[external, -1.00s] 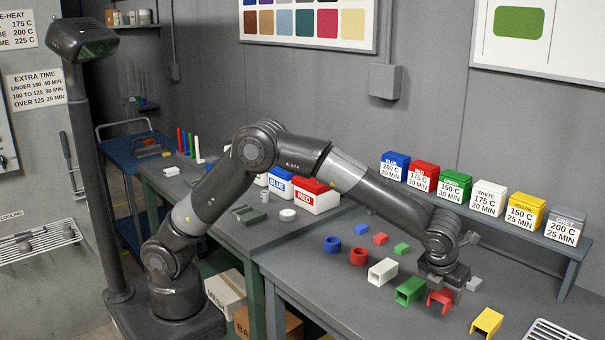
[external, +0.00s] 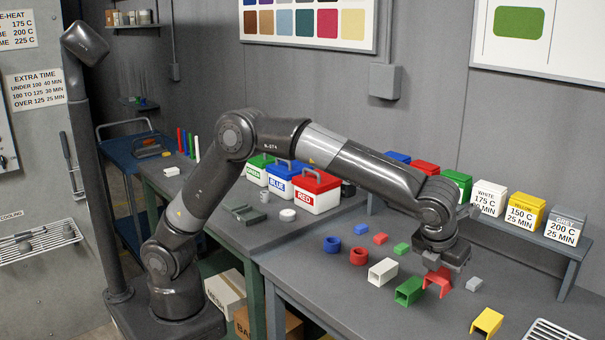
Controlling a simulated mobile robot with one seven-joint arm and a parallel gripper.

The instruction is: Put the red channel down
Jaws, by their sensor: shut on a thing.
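The red channel (external: 437,282) is at the right end of my arm, over the front part of the grey table. My gripper (external: 437,262) points down and is shut on it. The channel's lower edges are close to the table top; I cannot tell whether they touch it. A green channel (external: 409,291) stands just to its left and a white channel (external: 383,272) lies further left. A yellow channel (external: 487,323) lies to the right, nearer the front. The fingertips are partly hidden by the gripper body and the channel.
Small blue, red, green and grey blocks (external: 474,285) and two rings (external: 358,257) lie about the table. Labelled boxes (external: 522,212) stand on a raised shelf behind. A wire rack (external: 553,331) is at the front right corner. Table space between the red and yellow channels is clear.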

